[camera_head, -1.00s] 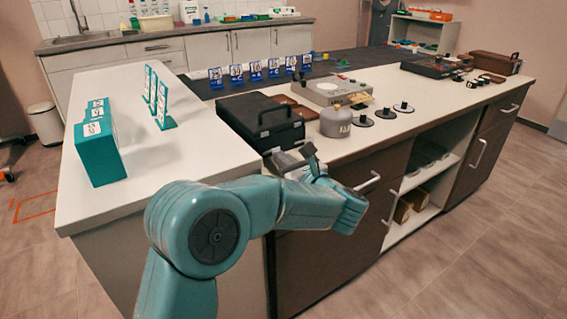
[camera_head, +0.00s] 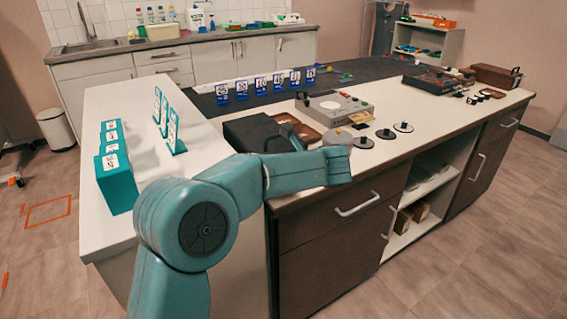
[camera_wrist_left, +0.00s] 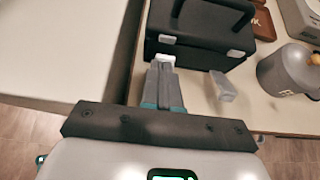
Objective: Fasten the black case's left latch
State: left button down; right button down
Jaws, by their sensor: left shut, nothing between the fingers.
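The black case (camera_head: 250,133) lies closed near the counter's front edge, partly hidden behind my left arm in the head view. In the left wrist view the case (camera_wrist_left: 192,62) shows its handle (camera_wrist_left: 245,12) and two pale latch plates, left (camera_wrist_left: 167,39) and right (camera_wrist_left: 236,53). A pale grey tab (camera_wrist_left: 222,87) sticks out below the right plate. My left gripper (camera_wrist_left: 165,66) is shut and empty, its tips right at the case front below the left plate. Whether they touch the latch, I cannot tell. My right gripper is out of view.
A grey round weight (camera_wrist_left: 287,72) stands right of the case.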

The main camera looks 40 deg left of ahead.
pick_arm(q)
jog(key=p, duration=0.1)
jog(key=a+r+g+h+p, duration=0.1)
jog(key=p, duration=0.1)
jog(key=shift+w+a+h+p, duration=0.2)
jog(key=shift+w+h+p, duration=0.1)
jog(key=shift+r, duration=0.1)
dwell(0.3)
jog(key=shift+r+p, duration=0.7)
jog(key=shift+r, duration=0.05)
jog(key=shift+r, duration=0.15)
